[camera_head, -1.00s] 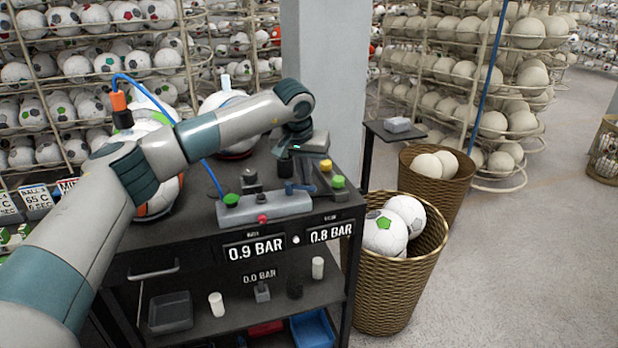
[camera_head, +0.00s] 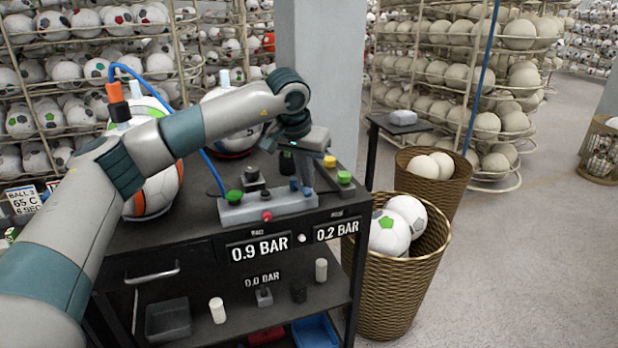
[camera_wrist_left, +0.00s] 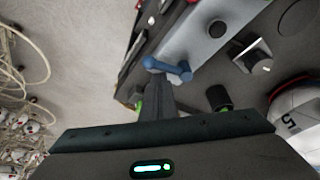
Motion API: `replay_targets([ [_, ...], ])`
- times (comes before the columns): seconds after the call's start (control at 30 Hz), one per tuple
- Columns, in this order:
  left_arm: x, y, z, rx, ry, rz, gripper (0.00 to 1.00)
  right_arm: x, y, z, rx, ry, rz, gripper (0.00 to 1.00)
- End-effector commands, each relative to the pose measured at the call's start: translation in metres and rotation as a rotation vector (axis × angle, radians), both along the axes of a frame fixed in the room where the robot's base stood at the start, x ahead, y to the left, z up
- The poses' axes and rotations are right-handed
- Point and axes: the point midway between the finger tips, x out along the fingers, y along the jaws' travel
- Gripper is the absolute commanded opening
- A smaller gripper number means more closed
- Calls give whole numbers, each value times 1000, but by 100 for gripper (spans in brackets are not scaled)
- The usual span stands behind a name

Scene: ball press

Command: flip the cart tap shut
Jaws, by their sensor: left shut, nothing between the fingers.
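The cart tap (camera_head: 295,185) is a small blue lever at the right end of a grey block (camera_head: 250,208) on the black cart's top. In the left wrist view the blue tap (camera_wrist_left: 178,70) lies just beyond my fingertips, its bar lying across. My left gripper (camera_head: 308,184) is shut and empty, pointing down beside the tap. In the left wrist view its closed fingers (camera_wrist_left: 153,75) reach the tap's end; I cannot tell whether they touch. Gripper and arm partly hide the area behind. My right gripper is not in view.
The black cart (camera_head: 200,245) shows 0.9 BAR and 0.2 BAR. A green button (camera_head: 234,196) and red knob (camera_head: 266,216) sit on the block. A ball with an orange plug (camera_head: 116,92) stands at left. A wicker basket of balls (camera_head: 400,270) stands right of the cart.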

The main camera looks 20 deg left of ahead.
Motion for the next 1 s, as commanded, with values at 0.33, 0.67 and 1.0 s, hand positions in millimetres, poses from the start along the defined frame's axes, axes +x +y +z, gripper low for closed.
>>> replay_targets([
  [0.33,5,9,0,0,-1,2,0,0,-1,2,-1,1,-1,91],
  [0.67,9,14,0,1,-1,1,0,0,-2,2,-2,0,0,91],
  [1.0,9,14,0,1,-1,1,0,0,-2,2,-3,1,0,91],
])
